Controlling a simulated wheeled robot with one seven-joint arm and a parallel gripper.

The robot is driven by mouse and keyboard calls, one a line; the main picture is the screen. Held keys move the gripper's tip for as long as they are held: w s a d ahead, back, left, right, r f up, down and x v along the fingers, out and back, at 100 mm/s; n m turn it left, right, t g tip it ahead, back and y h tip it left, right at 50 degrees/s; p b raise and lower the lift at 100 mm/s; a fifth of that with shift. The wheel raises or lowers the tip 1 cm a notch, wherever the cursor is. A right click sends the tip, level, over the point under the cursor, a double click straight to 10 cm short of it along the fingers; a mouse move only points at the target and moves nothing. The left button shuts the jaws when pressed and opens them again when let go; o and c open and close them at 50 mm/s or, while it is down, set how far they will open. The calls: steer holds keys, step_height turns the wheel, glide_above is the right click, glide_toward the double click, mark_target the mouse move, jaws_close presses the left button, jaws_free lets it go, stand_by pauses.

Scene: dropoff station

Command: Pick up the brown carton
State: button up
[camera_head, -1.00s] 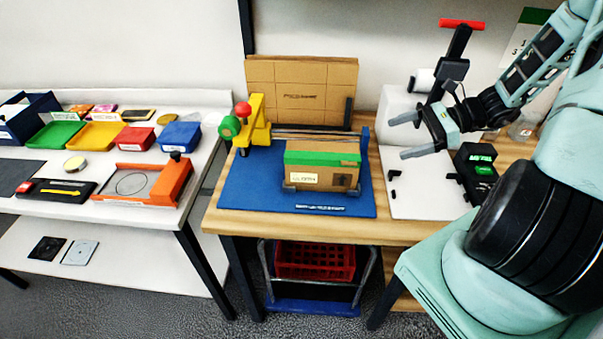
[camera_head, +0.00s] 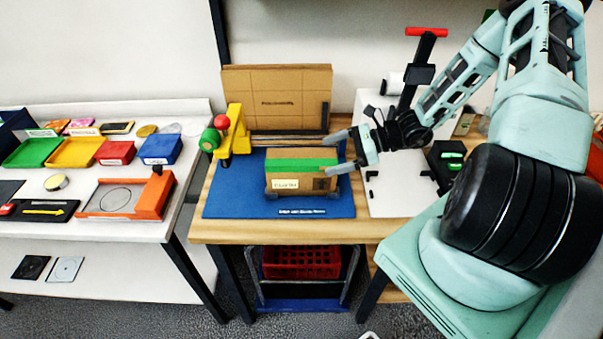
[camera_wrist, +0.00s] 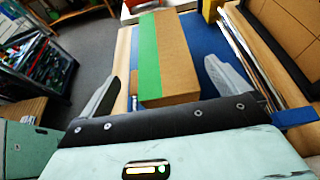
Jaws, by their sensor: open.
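The brown carton (camera_head: 301,182) has a green band along its top and a white label on its front. It sits on the blue mat (camera_head: 230,200) on the wooden table. My gripper (camera_head: 335,153) is open at the carton's right end, with its fingers pointing left toward it. In the wrist view the carton (camera_wrist: 182,62) lies ahead, between the lines of my two open fingers (camera_wrist: 165,88). The fingers look apart from the carton's sides, though the exact gap at its near end is hard to tell.
A yellow clamp-like tool (camera_head: 236,132) with a red knob stands behind the carton to the left. Flat cardboard (camera_head: 277,97) stands at the back. A black stand with a red top (camera_head: 426,32) rises behind my arm. A red crate (camera_head: 300,262) sits under the table.

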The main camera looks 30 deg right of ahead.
mark_target(319, 158)
steer(key=p+x, duration=0.2)
steer(key=x, duration=0.3)
steer(key=shift+c, duration=0.3)
steer(key=c, duration=1.3)
steer(key=shift+o, duration=0.2)
